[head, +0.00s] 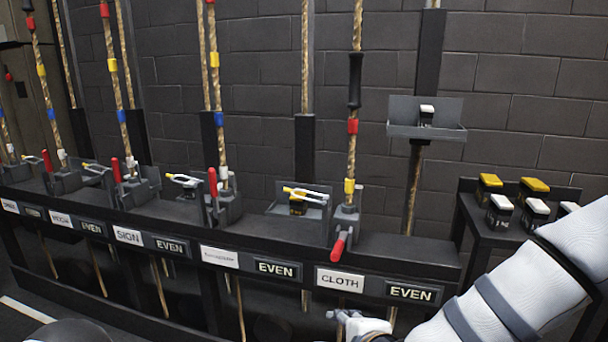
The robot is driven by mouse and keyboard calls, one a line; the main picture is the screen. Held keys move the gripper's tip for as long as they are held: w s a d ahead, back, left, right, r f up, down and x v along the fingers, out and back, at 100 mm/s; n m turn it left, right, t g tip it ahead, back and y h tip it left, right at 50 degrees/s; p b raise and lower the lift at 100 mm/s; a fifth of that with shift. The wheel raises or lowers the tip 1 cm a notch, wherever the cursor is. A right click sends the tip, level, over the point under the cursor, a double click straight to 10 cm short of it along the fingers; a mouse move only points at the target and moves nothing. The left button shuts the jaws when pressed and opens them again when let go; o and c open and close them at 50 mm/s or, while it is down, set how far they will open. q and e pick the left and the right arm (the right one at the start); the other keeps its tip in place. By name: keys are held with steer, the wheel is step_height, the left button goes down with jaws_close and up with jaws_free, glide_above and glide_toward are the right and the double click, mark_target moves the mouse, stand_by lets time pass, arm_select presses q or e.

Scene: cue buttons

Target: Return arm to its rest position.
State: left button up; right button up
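My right arm (530,290) comes in from the lower right, white with dark bands. My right gripper (348,318) is at the bottom edge, in front of the rail and just below the CLOTH label (341,281). It is small and partly cut off, so I cannot tell whether it is open or shut. I see nothing held in it. My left gripper is not in view.
A dark rail (270,240) carries several levers, ropes and labels. A red-handled lever (340,243) leans forward above the CLOTH label. A small tray (398,131) on a post holds a black-and-white block (426,116). A side stand (478,226) with yellow-topped and white-topped blocks is close to my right arm.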

steer(key=s+d+f+n+g+p, duration=0.1)
steer(key=s+d+f+n+g, duration=0.15)
steer(key=s+f, duration=0.35)
steer(key=s+d+f+n+g, duration=0.15)
steer(key=s+f+n, duration=0.25)
steer(key=s, duration=0.4)
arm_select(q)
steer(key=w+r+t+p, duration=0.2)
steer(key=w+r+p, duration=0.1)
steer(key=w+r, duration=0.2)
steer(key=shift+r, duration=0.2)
arm_select(e)
steer(key=s+d+n+g+h, duration=0.1)
steer(key=s+d+n+g, duration=0.1)
steer(key=s, duration=0.8)
steer(key=s+d+f+n+g+h, duration=0.1)
steer(key=s+d+n+g, duration=0.2)
steer(key=s, duration=0.7)
steer(key=s+d+f+n+g, duration=0.1)
steer(key=s+d+n+g, duration=0.2)
steer(key=s, duration=0.8)
steer(key=d+n, duration=0.2)
steer(key=d, duration=0.1)
steer(key=shift+d+f+n+h, duration=0.25)
steer(key=shift+d+n+h, duration=0.1)
steer(key=shift+h, duration=0.05)
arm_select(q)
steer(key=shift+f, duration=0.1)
arm_select(e)
steer(key=shift+f, duration=0.1)
